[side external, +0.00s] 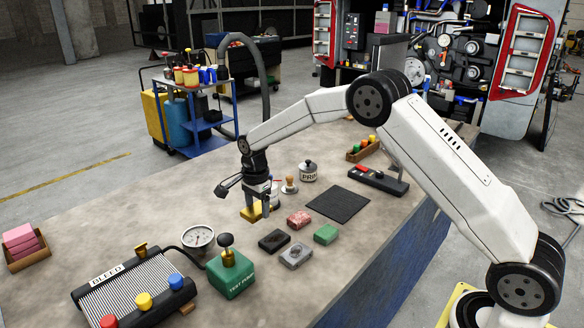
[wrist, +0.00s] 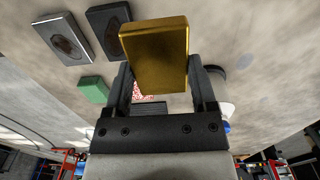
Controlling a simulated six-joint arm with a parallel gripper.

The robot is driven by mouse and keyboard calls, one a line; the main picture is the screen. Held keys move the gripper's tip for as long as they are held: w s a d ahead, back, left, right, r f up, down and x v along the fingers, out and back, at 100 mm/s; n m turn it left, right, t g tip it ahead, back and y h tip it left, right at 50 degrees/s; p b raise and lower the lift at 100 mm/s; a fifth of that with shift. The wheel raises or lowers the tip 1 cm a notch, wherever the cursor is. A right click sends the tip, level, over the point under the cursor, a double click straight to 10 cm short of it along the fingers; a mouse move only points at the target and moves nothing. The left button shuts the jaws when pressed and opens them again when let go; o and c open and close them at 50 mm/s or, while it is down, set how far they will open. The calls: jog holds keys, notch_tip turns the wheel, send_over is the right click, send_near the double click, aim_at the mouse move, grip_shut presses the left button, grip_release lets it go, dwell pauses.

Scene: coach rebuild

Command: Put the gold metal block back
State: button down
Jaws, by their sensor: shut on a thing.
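The gold metal block (side external: 251,213) is between the fingers of my gripper (side external: 257,203), which is shut on it. In the wrist view the gold block (wrist: 155,48) fills the space between the two dark fingers of my gripper (wrist: 160,78) and sticks out past their tips. In the side view the block is low, at or just above the tabletop; I cannot tell whether it touches. It is left of the red patterned block (side external: 299,219) and behind the black block (side external: 274,240).
A grey block (side external: 296,256) and a green block (side external: 326,234) lie in front. A black mat (side external: 338,204) is to the right. A white pot (side external: 308,172) and a wooden-handled stamp (side external: 289,186) stand close behind. A gauge (side external: 198,237) and a green pump box (side external: 231,275) stand front left.

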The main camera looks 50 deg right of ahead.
aim_at(252, 229)
jog(key=shift+w+f, duration=1.35)
jog(key=shift+f, duration=0.2)
jog(key=shift+w+f, duration=0.25)
jog(key=shift+f, duration=1.55)
jog(key=shift+f, duration=0.2)
grip_release()
jog(key=shift+r, duration=0.1)
notch_tip(252, 229, up, 12)
